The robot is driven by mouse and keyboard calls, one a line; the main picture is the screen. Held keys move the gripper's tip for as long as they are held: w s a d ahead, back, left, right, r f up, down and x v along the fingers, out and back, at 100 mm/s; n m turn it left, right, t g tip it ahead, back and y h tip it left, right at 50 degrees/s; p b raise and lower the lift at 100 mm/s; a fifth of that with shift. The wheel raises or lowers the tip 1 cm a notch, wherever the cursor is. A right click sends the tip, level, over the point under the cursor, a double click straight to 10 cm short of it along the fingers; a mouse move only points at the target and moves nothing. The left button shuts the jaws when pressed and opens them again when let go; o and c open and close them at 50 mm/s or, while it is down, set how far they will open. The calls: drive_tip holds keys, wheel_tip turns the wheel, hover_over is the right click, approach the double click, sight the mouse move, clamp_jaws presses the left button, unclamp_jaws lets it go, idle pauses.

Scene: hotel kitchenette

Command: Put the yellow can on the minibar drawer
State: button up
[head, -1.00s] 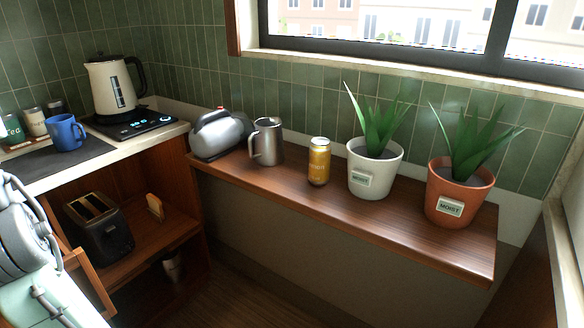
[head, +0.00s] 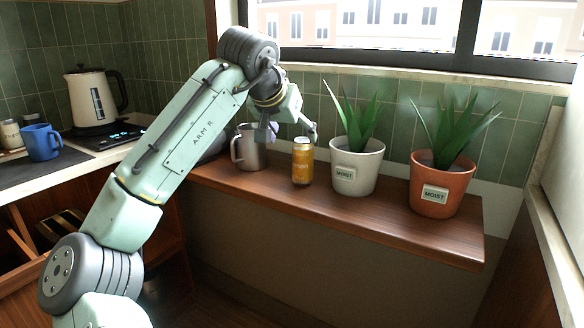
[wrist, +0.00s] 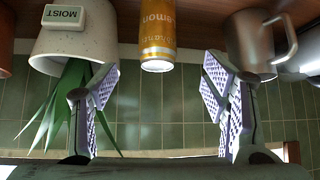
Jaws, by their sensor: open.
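The yellow can (head: 302,163) stands upright on the brown wooden shelf, between the metal jug and the white plant pot. In the wrist view, which is upside down, the can (wrist: 157,35) shows at the top, between the directions of the two fingers. My gripper (head: 292,130) is open and empty, close to the can's upper part; its spread purple-padded fingers (wrist: 160,72) do not visibly touch the can. The minibar drawer is not clearly identifiable; open wooden cabinetry (head: 18,235) shows at lower left, partly hidden by my arm.
A metal jug (head: 250,150) stands left of the can. A white potted plant (head: 357,170) and an orange one (head: 440,187) stand to the right. The wooden shelf (head: 400,215) has bare room along its front. A kettle (head: 92,97) and blue mug (head: 41,143) are on the left counter.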

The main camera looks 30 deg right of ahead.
sight(303, 153)
drive_tip(key=x, duration=0.5)
drive_tip(key=shift+d+f, duration=0.1)
drive_tip(key=shift+d, duration=0.05)
drive_tip(key=p+x, duration=0.1)
drive_tip(key=x, duration=0.4)
drive_tip(key=shift+s+f, duration=0.15)
drive_tip(key=shift+f, duration=0.05)
drive_tip(key=shift+c, duration=0.2)
drive_tip(key=c, duration=1.5)
drive_tip(key=shift+r, duration=0.1)
clamp_jaws()
drive_tip(key=shift+r, duration=0.1)
